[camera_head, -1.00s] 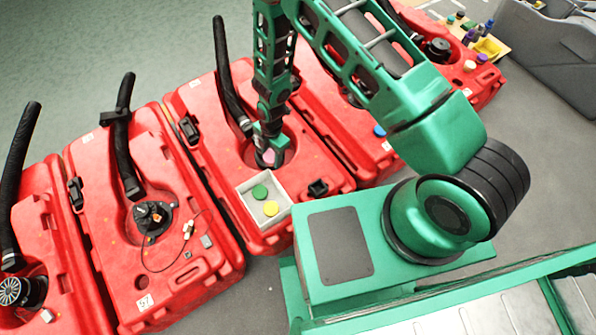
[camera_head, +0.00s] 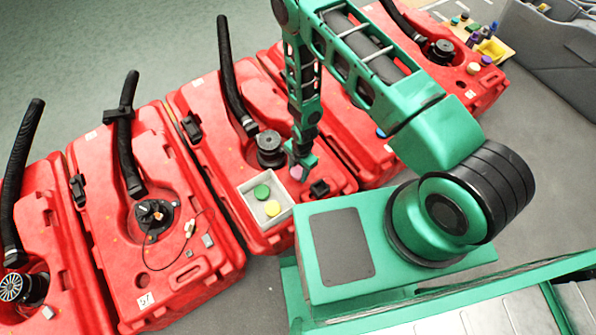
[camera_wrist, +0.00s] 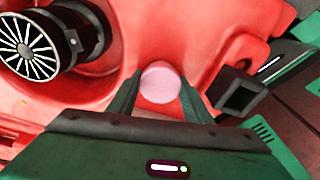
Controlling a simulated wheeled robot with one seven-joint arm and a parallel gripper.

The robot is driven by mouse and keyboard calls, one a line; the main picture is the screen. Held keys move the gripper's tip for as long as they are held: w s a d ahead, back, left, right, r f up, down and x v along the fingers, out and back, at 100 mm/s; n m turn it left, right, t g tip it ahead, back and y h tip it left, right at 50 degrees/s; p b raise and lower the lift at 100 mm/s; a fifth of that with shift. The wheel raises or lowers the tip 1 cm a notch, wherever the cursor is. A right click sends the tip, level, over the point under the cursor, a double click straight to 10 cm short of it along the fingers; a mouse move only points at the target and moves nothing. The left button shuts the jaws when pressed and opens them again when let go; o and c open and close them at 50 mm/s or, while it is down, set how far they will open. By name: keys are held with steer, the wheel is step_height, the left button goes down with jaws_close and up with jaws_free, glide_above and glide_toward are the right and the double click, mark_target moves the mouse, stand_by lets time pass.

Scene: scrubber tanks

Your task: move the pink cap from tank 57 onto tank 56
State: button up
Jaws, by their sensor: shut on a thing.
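The pink cap (camera_head: 296,173) is between the fingers of my gripper (camera_head: 300,168), above the right part of the middle red tank (camera_head: 205,105). In the wrist view my gripper (camera_wrist: 160,80) is shut on the cap (camera_wrist: 159,83), which shows as a round pink face over red plastic. Tank 57 (camera_head: 195,260), with its number label at the front, is the red tank left of the middle one. It carries a black fitting (camera_head: 154,217). The middle tank's number is not readable. Its black ribbed fitting (camera_head: 270,149) is left of my gripper, uncovered and apart from the cap.
A white tray (camera_head: 245,205) with a green disc (camera_head: 262,191) and a yellow disc (camera_head: 272,208) sits at the middle tank's front. Black hoses (camera_head: 232,75) rise from the tanks. A black clip (camera_head: 319,188) is close to the right of my gripper.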

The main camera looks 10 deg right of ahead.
steer(key=shift+f, duration=0.2)
steer(key=o, duration=1.1)
steer(key=shift+r, duration=0.1)
step_height(320, 180, up, 12)
steer(key=d, duration=0.1)
step_height(320, 180, up, 14)
steer(key=m, duration=0.6)
glide_above(300, 169)
steer(key=w+d, duration=0.5)
steer(key=d, duration=0.3)
steer(key=s+d+r+m+h, duration=0.2)
steer(key=d+r+m, duration=0.75)
steer(key=r, duration=0.65)
steer(key=s+d+r+m, duration=0.7)
steer(key=s+d+r, duration=0.3)
steer(key=r, duration=0.2)
steer(key=s+r+m, duration=0.2)
steer(key=s+m, duration=0.1)
steer(key=s, duration=0.1)
steer(key=s+d+r+m, duration=0.1)
steer(key=s+r+m, duration=0.1)
steer(key=s, duration=0.3)
steer(key=s+d+r+m+y, duration=0.1)
steer(key=s+r+m, duration=0.2)
steer(key=s, duration=0.2)
steer(key=shift+s+r+m+t, duration=0.2)
steer(key=shift+m+t, duration=0.1)
steer(key=shift+m, duration=0.05)
